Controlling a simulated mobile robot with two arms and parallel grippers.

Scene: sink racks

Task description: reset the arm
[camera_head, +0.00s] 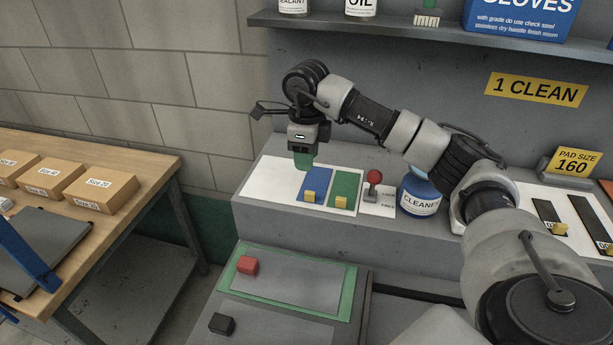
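My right arm comes in from the right and bends down over the grey ledge. Its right gripper (303,160) points down over the white sheet (268,182), left of the blue panel (315,183). A green piece shows right at the gripper's lower end; I cannot tell whether it is a held thing or part of the fingers. The fingers are too small and dark to show whether they are open or shut. My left gripper is not in view.
A green panel (344,187), a red-knobbed lever (374,180) and a blue cleaner jar (420,193) stand right of the gripper. Below lies a green-edged tray (350,290) with a red block (247,265). A shelf (400,27) runs above. Boxes (95,190) sit on the left table.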

